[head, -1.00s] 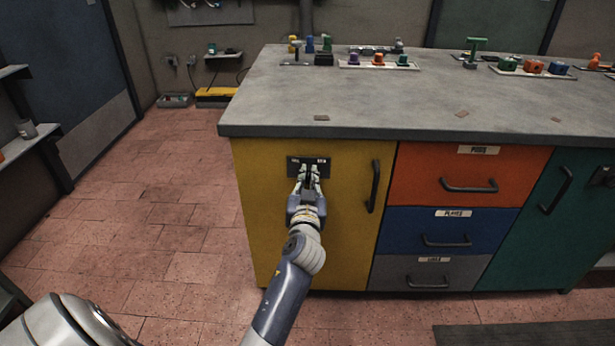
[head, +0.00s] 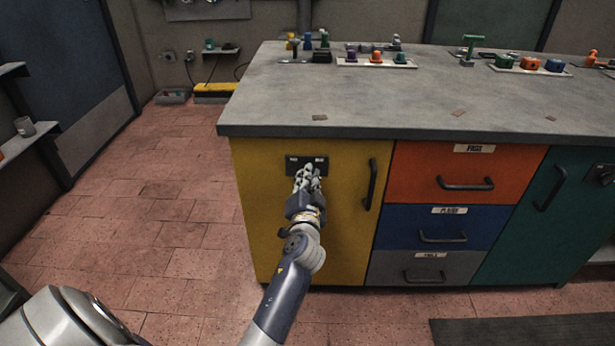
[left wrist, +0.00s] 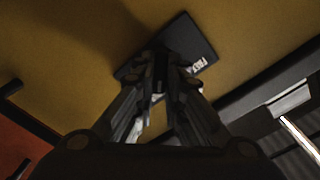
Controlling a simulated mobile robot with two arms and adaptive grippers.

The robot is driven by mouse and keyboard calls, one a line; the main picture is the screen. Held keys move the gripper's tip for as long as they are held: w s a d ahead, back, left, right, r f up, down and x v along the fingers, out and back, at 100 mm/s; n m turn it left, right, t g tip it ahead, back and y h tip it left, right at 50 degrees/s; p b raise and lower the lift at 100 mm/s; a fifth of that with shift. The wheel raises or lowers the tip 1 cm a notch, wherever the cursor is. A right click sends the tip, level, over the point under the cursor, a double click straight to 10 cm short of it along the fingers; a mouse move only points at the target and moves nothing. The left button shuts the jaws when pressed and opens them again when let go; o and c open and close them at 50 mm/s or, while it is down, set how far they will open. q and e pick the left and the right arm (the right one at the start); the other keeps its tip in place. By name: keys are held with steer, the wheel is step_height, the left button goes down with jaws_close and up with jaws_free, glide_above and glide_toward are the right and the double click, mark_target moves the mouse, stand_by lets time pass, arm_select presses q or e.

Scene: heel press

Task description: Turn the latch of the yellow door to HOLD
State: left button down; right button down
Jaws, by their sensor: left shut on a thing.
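The yellow door (head: 255,220) is shut at the left end of the bench. Near its top is a black latch plate (head: 292,165) with two small white labels, too small to read for sure. The plate also shows, tilted, in the left wrist view (left wrist: 190,42). My left gripper (head: 307,176) is in front of the plate, its fingers shut on the latch. The fingers (left wrist: 160,75) hide most of the latch, so I cannot tell its exact angle. My right gripper is not in view.
A black door handle (head: 370,185) stands right of the plate. The grey worktop (head: 400,105) overhangs above my gripper. Orange (head: 425,160), blue and grey drawers are to the right. The tiled floor (head: 150,220) on the left is clear.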

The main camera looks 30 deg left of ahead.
mark_target(308, 137)
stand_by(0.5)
arm_select(q)
steer(key=c, duration=1.7)
jaws_free()
steer(key=shift+o, duration=0.2)
step_height(308, 137, up, 10)
steer(key=shift+r, duration=0.1)
